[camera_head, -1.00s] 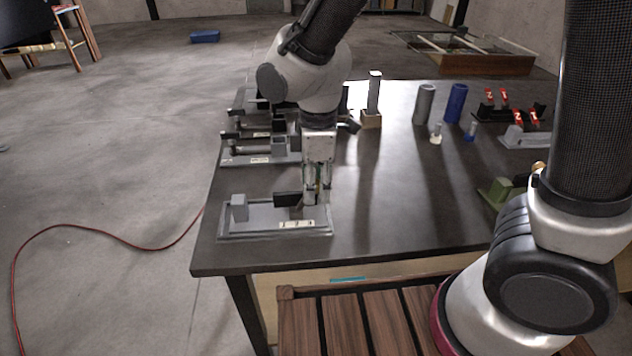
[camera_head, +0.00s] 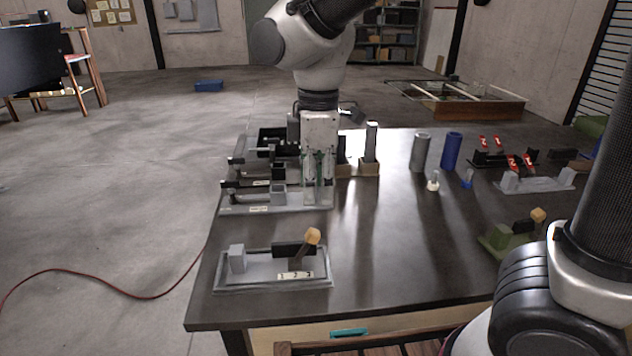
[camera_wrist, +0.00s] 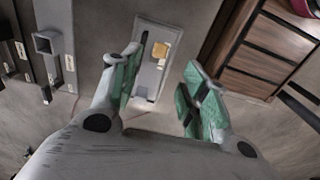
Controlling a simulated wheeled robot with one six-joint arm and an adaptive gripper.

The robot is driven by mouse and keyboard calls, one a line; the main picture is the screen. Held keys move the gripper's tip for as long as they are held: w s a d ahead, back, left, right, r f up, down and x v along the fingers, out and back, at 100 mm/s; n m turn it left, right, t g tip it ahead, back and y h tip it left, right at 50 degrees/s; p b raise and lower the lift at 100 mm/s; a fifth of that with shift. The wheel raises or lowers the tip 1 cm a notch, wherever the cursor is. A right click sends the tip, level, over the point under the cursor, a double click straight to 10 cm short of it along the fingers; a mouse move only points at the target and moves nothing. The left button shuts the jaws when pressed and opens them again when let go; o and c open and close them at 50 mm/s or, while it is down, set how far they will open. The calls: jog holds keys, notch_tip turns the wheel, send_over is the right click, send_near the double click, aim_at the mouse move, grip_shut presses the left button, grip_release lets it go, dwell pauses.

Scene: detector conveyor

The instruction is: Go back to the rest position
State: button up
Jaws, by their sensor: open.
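My gripper (camera_head: 318,180) hangs pointing down above the dark table (camera_head: 400,255), near the middle fixtures on its left side. In the wrist view my gripper (camera_wrist: 158,92) is open, with green finger pads apart and nothing between them. The nearest fixture, a grey tray (camera_head: 262,284) with a lever ending in a wooden knob (camera_head: 313,236), stands in front of the gripper, apart from it. The knob also shows in the wrist view (camera_wrist: 160,50), beyond the fingers.
More grey fixtures (camera_head: 235,208) stand behind at the table's left edge. A grey cylinder (camera_head: 420,152) and a blue cylinder (camera_head: 452,151) stand upright at the back. A green fixture (camera_head: 507,238) and red-marked fixtures (camera_head: 535,185) are on the right. The table's centre is clear.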

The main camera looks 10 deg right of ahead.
jog(key=s+d+r+m+t, duration=0.1)
jog(key=s+d+m, duration=0.2)
jog(key=d+m, duration=0.3)
jog(key=s+d+r+m+t, duration=0.2)
jog(key=d+m, duration=0.4)
jog(key=d, duration=0.8)
jog(key=s+d+r+m+t, duration=0.1)
jog(key=s+d+r+m, duration=0.1)
jog(key=d+m, duration=0.4)
jog(key=s+d, duration=0.1)
jog(key=d, duration=0.4)
jog(key=shift+s+r, duration=0.25)
jog(key=shift+s, duration=0.15)
